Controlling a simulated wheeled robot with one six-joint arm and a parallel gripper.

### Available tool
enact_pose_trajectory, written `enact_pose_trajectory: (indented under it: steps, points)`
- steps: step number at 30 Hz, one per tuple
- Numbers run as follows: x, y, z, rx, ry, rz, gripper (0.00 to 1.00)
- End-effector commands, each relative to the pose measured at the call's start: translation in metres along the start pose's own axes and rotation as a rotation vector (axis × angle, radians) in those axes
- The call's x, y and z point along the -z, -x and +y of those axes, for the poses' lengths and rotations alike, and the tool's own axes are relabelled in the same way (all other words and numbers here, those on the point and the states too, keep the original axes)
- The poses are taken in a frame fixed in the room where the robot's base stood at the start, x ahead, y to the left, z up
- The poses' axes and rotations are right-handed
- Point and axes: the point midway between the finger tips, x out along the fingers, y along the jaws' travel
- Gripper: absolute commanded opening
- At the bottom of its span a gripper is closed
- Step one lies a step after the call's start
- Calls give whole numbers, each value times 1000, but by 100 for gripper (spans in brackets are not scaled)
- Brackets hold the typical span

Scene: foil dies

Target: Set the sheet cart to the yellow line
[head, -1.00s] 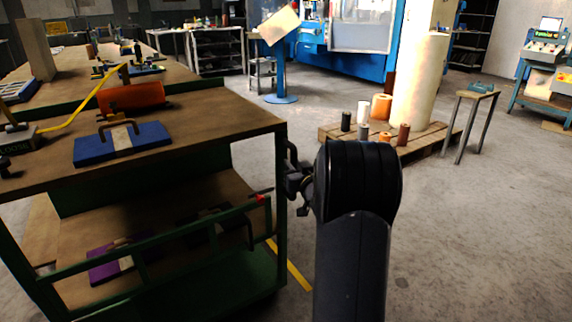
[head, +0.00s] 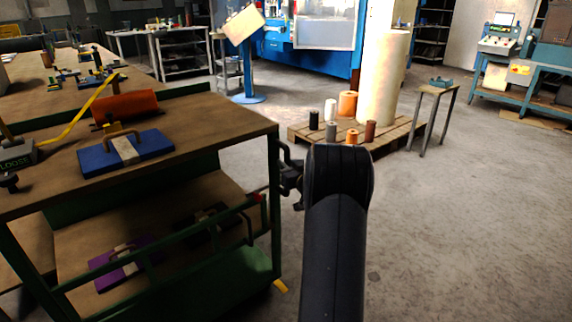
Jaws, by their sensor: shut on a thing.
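The sheet cart (head: 225,118), green-framed with a brown wooden top and lower shelf, fills the left of the head view. My gripper (head: 291,176) is at the cart's near right corner, shut on a dark upright handle (head: 285,153); my arm's dark wrist partly hides the fingers. Only a short end of the yellow line (head: 281,286) shows on the floor at the cart's lower right corner. The cart hides the rest of the line, and I cannot tell exactly how the cart's edge lies against it.
On the cart are a blue die (head: 100,160), an orange-brown roll (head: 140,103) and a grey block marked LOOSE (head: 17,154). A purple die (head: 105,280) lies on its shelf. A pallet (head: 300,133) with rolls and a small stand (head: 435,90) are beyond. Floor at right is clear.

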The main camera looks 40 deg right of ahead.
Motion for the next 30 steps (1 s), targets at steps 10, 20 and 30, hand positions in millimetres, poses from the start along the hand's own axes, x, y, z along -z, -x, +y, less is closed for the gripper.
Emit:
enact_pose_trajectory:
  steps: [10, 20, 30]
  points:
    - [0, 0, 0, -1, 0, 0, 39]
    - [1, 6, 1, -2, 0, 0, 39]
    - [1, 64, 1, -5, -2, -2, 39]
